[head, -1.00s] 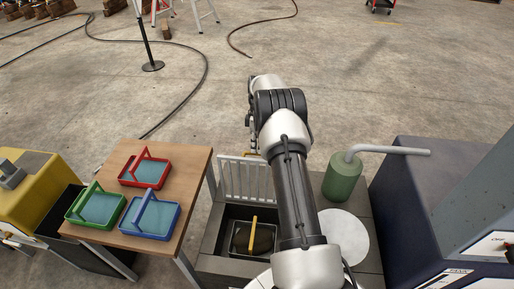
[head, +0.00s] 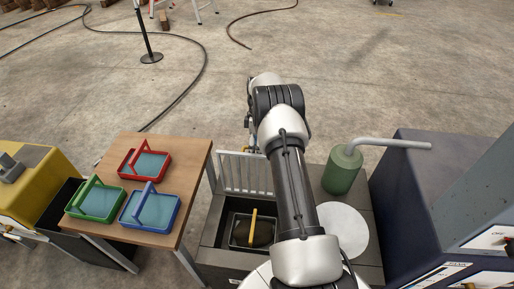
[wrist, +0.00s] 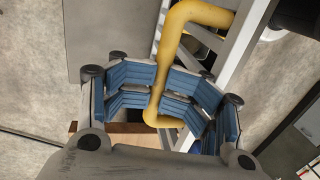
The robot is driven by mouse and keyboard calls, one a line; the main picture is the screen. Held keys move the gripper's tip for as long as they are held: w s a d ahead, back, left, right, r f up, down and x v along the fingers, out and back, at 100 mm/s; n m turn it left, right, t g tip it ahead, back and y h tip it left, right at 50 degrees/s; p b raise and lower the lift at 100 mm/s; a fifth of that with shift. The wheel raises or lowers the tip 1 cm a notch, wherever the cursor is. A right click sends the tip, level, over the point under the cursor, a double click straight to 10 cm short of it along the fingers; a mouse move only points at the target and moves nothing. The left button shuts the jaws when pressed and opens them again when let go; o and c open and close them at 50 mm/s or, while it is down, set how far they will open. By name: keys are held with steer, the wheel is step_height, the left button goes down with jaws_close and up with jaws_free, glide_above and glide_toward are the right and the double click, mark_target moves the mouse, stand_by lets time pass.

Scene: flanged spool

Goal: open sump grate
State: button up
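The sump grate (head: 243,173) is a pale barred panel standing upright at the back edge of the open dark sump pit (head: 232,212). In the wrist view its pale bars (wrist: 236,52) run up behind a thick yellow handle (wrist: 168,50). My gripper (wrist: 158,100) has its blue-padded fingers curled in from both sides, and the handle passes between them, seemingly gripped. In the head view my arm hides most of the gripper, which is at the far side of the grate's top.
A dark object with a yellow bar (head: 253,228) sits in the pit. A green canister (head: 343,170) with a grey pipe and a pale disc (head: 342,230) lie right of my arm. A wooden table (head: 185,160) with red, green and blue trays stands left. Floor beyond is open.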

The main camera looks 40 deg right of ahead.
steer(key=shift+w, duration=0.1)
step_height(320, 180, up, 12)
steer(key=w+d, duration=0.1)
steer(key=shift+w+d, duration=0.25)
steer(key=shift+d, duration=0.1)
steer(key=shift+f, duration=0.1)
stand_by(0.3)
